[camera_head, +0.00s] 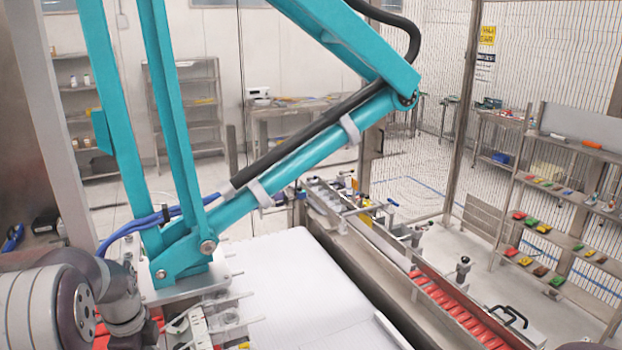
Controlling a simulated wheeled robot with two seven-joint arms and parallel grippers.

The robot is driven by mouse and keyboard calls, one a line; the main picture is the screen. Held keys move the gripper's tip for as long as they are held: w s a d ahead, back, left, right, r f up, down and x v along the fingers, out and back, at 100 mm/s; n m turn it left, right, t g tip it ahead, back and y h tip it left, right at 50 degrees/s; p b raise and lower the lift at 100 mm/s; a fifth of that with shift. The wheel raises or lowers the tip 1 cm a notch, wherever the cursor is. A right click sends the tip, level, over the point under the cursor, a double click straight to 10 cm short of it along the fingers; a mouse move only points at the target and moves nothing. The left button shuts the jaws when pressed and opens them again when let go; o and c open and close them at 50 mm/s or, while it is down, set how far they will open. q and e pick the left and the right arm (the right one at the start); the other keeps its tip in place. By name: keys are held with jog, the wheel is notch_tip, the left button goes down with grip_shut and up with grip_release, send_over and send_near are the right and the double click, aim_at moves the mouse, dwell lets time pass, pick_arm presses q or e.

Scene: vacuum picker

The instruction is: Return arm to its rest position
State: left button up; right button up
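The teal picker arm (310,155) fills the middle of the head view. Its jointed links run down to a plate at the lower left, and a black hose lies along the slanted link. Blue tubes run to its lower end. Part of my own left arm (105,290) shows at the lower left, beside the lower end of the picker arm; I cannot tell whether they touch. My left gripper's fingers do not show. A small dark shape at the bottom right edge is too cut off to identify. My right gripper does not show.
A white conveyor surface (300,290) lies bare below the picker arm. A metal channel with red packs (455,315) runs along its right. A rack (560,220) with colored packs stands at the right. Shelves (185,105) and a workbench (275,115) stand behind, with mesh fencing.

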pick_arm(q)
jog(key=s+d+f+n+b, duration=0.7)
jog(key=d+f+b, duration=0.1)
jog(key=f+b, duration=0.1)
jog(key=s+d+f+n+t+b, duration=0.1)
jog(key=s+d+f+n+b, duration=0.7)
jog(key=f, duration=0.4)
jog(key=shift+d+f+b, duration=0.3)
jog(key=shift+d+b, duration=0.2)
jog(key=shift+b, duration=0.5)
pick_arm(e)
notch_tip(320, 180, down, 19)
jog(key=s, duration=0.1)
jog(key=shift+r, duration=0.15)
pick_arm(q)
jog(key=shift+w, duration=0.2)
jog(key=shift+s, duration=0.1)
